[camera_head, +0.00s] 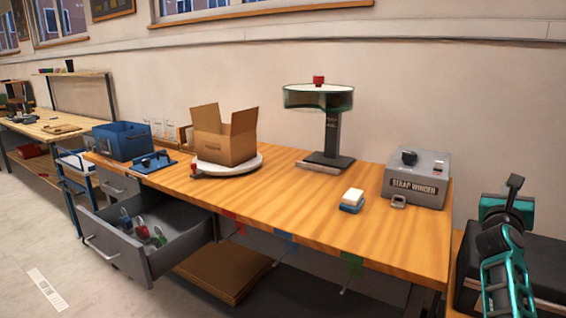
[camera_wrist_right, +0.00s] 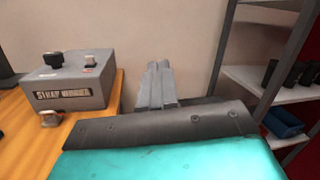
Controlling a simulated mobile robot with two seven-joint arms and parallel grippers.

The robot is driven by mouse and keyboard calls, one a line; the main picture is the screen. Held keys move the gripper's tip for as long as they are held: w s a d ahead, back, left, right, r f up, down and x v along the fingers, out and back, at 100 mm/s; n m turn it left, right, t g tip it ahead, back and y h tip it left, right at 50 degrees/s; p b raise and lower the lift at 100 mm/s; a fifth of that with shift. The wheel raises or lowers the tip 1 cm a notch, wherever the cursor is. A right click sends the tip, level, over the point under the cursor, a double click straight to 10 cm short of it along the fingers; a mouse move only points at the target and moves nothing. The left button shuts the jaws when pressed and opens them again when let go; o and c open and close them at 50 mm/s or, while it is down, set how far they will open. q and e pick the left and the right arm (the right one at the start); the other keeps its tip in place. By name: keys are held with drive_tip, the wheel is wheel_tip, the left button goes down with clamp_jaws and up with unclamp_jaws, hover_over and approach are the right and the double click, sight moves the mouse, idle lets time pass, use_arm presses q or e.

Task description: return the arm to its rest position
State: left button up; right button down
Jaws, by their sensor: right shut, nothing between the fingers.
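My right arm shows as teal and dark links at the far right of the head view, beside the table's right end. My right gripper (camera_wrist_right: 156,82) is in the wrist view with its two grey fingers together and nothing between them. It points at the bare wall, to the right of the grey strap winder box (camera_wrist_right: 75,80), and appears apart from it. In the head view I cannot clearly make out its fingertips. My left gripper is in neither view.
The wooden table (camera_head: 300,210) bears an open cardboard box (camera_head: 228,145), a blue bin (camera_head: 122,142), the laser marker (camera_head: 333,135) and the strap winder (camera_head: 416,180). A grey drawer (camera_head: 180,262) stands open at the front left. Shelves (camera_wrist_right: 262,85) stand right in the wrist view.

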drive_tip(key=s+d+r+n+h, duration=0.1)
drive_tip(key=s+d+r+h, duration=0.2)
drive_tip(key=s+d+r, duration=0.35)
drive_tip(key=s+d+r+n+h, duration=0.15)
drive_tip(key=s+d+r, duration=0.25)
drive_tip(key=d+r, duration=0.5)
drive_tip(key=w+a+f+n+t+y, duration=0.1)
drive_tip(key=a+f+n+t+y, duration=0.3)
drive_tip(key=a+f+n+y, duration=1.85)
drive_tip(key=s+a+f+n+g+h, duration=0.1)
drive_tip(key=s+a+f+n+g, duration=0.2)
drive_tip(key=s+a+f+n, duration=0.45)
drive_tip(key=s+a+f+n+g+h, duration=0.1)
drive_tip(key=s+a+f+n+g, duration=0.25)
drive_tip(key=s+f+n, duration=0.65)
drive_tip(key=s+a+f+n+g+h, duration=0.1)
drive_tip(key=s+a+f+n+g, duration=0.2)
drive_tip(key=s+a+f+n, duration=0.55)
drive_tip(key=w+a+r+m+t+p, duration=0.1)
drive_tip(key=w+a+m+p, duration=0.2)
drive_tip(key=a+m, duration=0.3)
drive_tip(key=shift+r+m, duration=0.3)
